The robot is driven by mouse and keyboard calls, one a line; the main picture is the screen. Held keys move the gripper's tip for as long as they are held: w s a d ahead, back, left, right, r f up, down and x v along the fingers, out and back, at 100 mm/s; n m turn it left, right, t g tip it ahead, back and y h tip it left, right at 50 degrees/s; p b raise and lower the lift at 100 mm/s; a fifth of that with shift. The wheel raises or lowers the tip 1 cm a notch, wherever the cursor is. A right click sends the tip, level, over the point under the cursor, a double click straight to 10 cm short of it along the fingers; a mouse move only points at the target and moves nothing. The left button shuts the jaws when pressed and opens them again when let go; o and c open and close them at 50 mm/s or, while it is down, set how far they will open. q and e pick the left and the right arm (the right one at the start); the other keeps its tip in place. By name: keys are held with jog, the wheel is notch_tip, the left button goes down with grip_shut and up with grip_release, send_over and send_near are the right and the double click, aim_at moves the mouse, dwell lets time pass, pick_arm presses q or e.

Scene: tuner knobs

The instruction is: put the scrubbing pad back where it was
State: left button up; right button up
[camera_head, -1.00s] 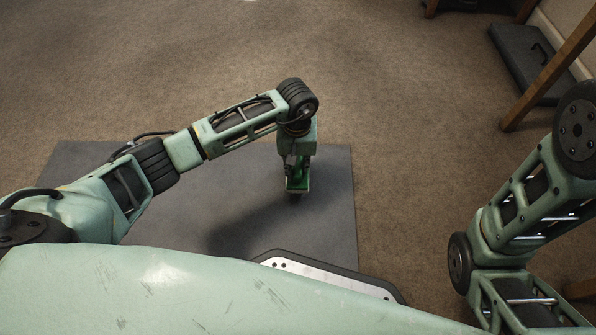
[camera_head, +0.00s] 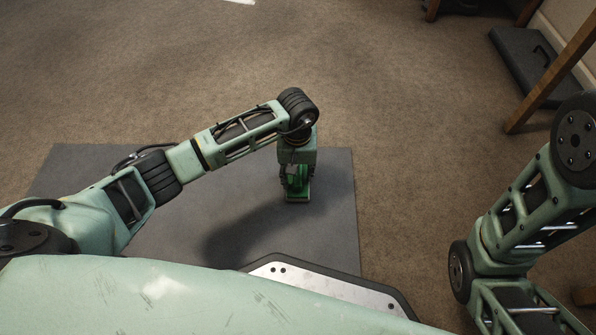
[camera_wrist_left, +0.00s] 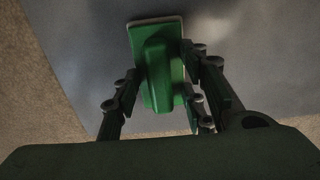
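The scrubbing pad (camera_head: 297,197) has a green body and a pale base edge. It shows larger in the left wrist view (camera_wrist_left: 160,72), at top centre, over a grey mat. My left gripper (camera_head: 296,178) points down at it, with fingers on both sides of the green body in the left wrist view (camera_wrist_left: 165,90). It looks shut on the pad. The grey mat (camera_head: 335,235) lies flat beneath. Whether the pad's underside touches the mat is hidden. My right gripper is out of view; only my right arm shows.
Brown carpet (camera_head: 420,150) surrounds the mat and is clear ahead. A dark flat case (camera_head: 530,65) lies at the upper right, near a wooden leg (camera_head: 555,70). The mat's right part is bare.

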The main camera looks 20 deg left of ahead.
pick_arm(q)
jog(key=shift+r, duration=0.15)
notch_tip(320, 180, up, 12)
jog(key=p, duration=0.7)
jog(key=shift+p, duration=0.4)
